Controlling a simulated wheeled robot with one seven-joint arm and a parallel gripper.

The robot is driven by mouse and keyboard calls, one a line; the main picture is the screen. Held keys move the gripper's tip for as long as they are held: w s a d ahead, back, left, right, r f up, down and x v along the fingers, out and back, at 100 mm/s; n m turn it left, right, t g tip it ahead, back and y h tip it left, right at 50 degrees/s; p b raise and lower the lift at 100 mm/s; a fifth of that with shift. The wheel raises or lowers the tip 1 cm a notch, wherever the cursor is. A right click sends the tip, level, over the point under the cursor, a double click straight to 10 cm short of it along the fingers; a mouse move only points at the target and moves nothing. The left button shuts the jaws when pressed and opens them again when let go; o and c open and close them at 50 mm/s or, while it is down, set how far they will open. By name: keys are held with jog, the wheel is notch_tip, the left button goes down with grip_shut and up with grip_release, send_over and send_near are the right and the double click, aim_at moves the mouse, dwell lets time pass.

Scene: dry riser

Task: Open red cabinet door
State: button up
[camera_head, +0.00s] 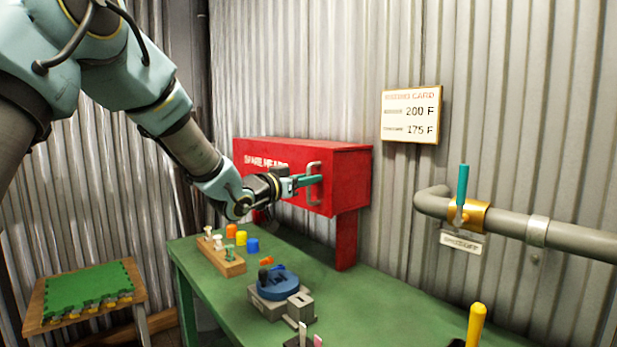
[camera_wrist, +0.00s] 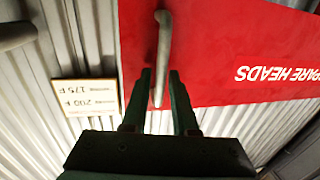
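The red cabinet (camera_head: 285,185), lettered "SPARE HEADS", hangs on the corrugated wall above the green bench, and its door looks closed. A pale vertical bar handle (camera_head: 314,168) is at the right end of its front. My gripper (camera_head: 310,181) reaches in from the left, with its teal fingers at the handle. In the wrist view, the red door (camera_wrist: 230,50) shows upside down and the handle (camera_wrist: 163,45) runs between my two dark fingertips. A narrow gap seems to show beside the bar, so the fingers look open around it. Contact cannot be made out.
The green bench (camera_head: 370,310) holds a wooden block with pegs (camera_head: 221,256), coloured caps and a blue round fixture (camera_head: 278,283). A pipe with a teal-handled valve (camera_head: 463,190) is at right. A green-topped stool (camera_head: 88,290) stands at left.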

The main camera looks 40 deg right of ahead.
grip_shut()
dwell(1.5)
